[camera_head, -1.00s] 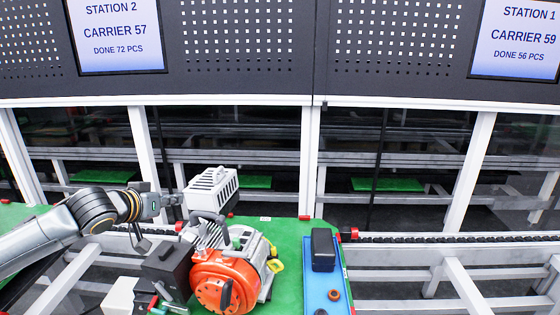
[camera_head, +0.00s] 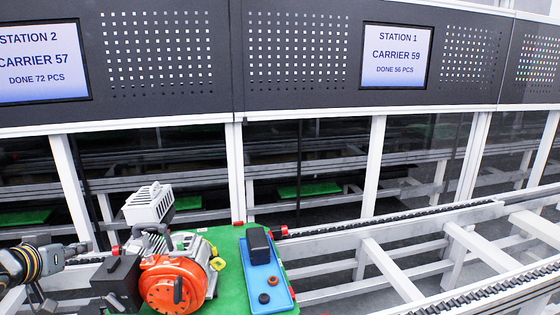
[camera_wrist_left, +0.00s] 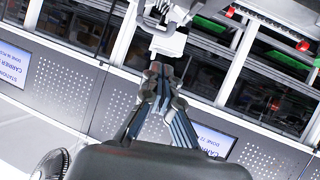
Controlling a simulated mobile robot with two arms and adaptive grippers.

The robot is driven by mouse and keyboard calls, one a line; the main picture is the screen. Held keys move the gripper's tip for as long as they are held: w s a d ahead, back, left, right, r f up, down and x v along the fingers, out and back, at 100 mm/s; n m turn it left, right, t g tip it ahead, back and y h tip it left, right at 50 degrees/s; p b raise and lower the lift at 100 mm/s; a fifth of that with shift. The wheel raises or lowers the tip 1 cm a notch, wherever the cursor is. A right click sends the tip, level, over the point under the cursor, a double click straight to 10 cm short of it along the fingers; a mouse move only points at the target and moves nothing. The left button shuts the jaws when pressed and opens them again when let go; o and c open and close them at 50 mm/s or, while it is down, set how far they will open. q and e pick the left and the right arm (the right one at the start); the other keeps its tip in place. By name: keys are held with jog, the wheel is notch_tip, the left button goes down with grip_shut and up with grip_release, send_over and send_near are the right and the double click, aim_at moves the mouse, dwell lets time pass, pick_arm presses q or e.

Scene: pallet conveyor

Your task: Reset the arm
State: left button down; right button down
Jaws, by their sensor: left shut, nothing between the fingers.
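My left arm comes in at the left edge of the head view, with my left gripper (camera_head: 82,249) beside the parts on the green pallet (camera_head: 229,262). In the left wrist view, the left gripper's fingers (camera_wrist_left: 160,72) are together, with nothing between them. Beyond the fingertips there is a light grey part that I cannot name surely. My right gripper is in neither view.
An orange-and-grey engine (camera_head: 172,284) stands on the pallet beside a black box (camera_head: 117,281). A white vented housing (camera_head: 149,203) is behind. A blue tray (camera_head: 257,283) holds a black block (camera_head: 258,246) and small rings. Conveyor rails (camera_head: 400,221) run right.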

pick_arm(q)
jog(key=s+d+f+m+g, duration=0.1)
jog(key=s+d+f+g, duration=0.1)
jog(key=s+d+f, duration=0.35)
jog(key=s+d+f+m+g+h, duration=0.1)
jog(key=s+d+f, duration=0.2)
jog(key=d+f, duration=0.5)
jog(key=s+d+f+m+g, duration=0.15)
jog(key=s+d+f, duration=0.25)
jog(key=f, duration=0.6)
jog(key=s+d+f+g+y, duration=0.1)
jog(key=s+d+f+g, duration=0.15)
jog(key=s, duration=0.75)
jog(key=s+d+f+g, duration=0.2)
jog(key=s+d+f, duration=0.1)
jog(key=s, duration=0.7)
notch_tip(320, 180, down, 29)
jog(key=s+g, duration=0.2)
jog(key=s+a+f+b, duration=0.1)
jog(key=s+a+f, duration=0.2)
jog(key=s+f, duration=1.2)
jog(key=shift+s+g, duration=0.4)
jog(key=shift+s, duration=0.1)
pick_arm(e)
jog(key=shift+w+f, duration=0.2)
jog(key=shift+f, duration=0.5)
pick_arm(q)
jog(key=shift+a, duration=0.1)
